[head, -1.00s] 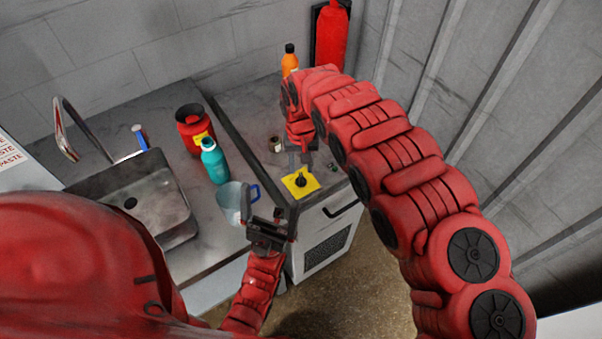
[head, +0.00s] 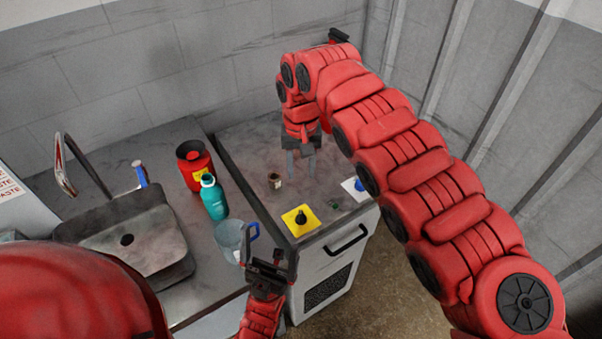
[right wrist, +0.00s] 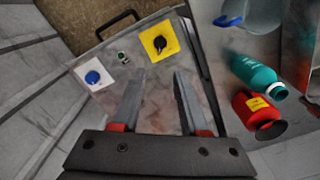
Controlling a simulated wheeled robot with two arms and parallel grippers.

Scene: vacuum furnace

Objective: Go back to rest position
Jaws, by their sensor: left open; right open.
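My right gripper (head: 301,168) hangs from the raised right arm, fingers pointing down over the grey cabinet top (head: 250,160). In the right wrist view its two fingers (right wrist: 157,82) are apart with nothing between them. My left gripper (head: 271,258) is low in the head view, in front of the cabinet's front left corner and beside the clear jug with the blue handle (head: 230,241). Its jaws are apart, and I see nothing held in them. I cannot tell whether it touches the jug.
A teal bottle (head: 213,198), red container (head: 194,162) and sink (head: 130,235) are left. A wall stands right.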

